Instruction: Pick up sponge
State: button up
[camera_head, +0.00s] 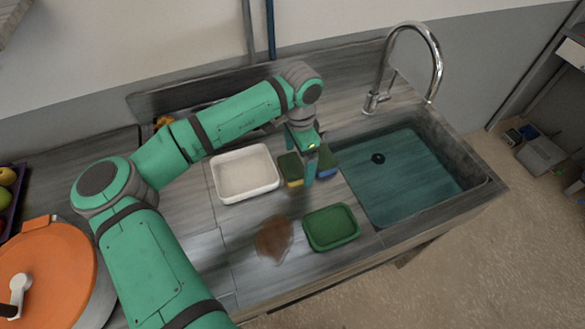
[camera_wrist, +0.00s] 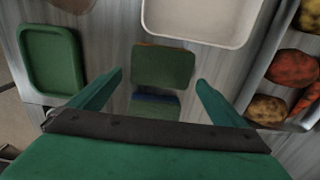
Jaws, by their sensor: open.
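A sponge with a dark green top and a yellow lower side (camera_head: 291,168) lies on the grey counter, right of the white tray. In the wrist view the green sponge (camera_wrist: 163,66) lies just ahead, roughly centred between my fingertips. A second block, green with a blue band (camera_head: 328,161), sits just right of my gripper; in the wrist view this block (camera_wrist: 155,104) shows nearer, between my fingers. My gripper (camera_head: 310,172) is open and points down beside the sponge; its two fingers (camera_wrist: 160,78) are spread with nothing gripped. Whether they touch the sponge is unclear.
A white tray (camera_head: 246,196) stands left of the sponge and a green tray (camera_head: 331,228) in front. A brown stain (camera_head: 273,239) marks the counter. The sink (camera_head: 408,178) with its faucet (camera_head: 437,62) is at the right. The wrist view shows a vegetable container (camera_wrist: 268,62).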

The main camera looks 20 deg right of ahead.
jog(key=shift+f, duration=0.3)
jog(key=shift+c, duration=0.7)
jog(key=c, duration=1)
jog(key=shift+o, duration=0.2)
jog(key=shift+r, duration=0.1)
jog(key=shift+r, duration=0.55)
jog(key=s+a+r, duration=0.7)
jog(key=s+r, duration=0.4)
jog(key=s, duration=0.1)
jog(key=shift+r, duration=0.35)
jog(key=shift+o, duration=0.2)
jog(key=shift+a, duration=0.1)
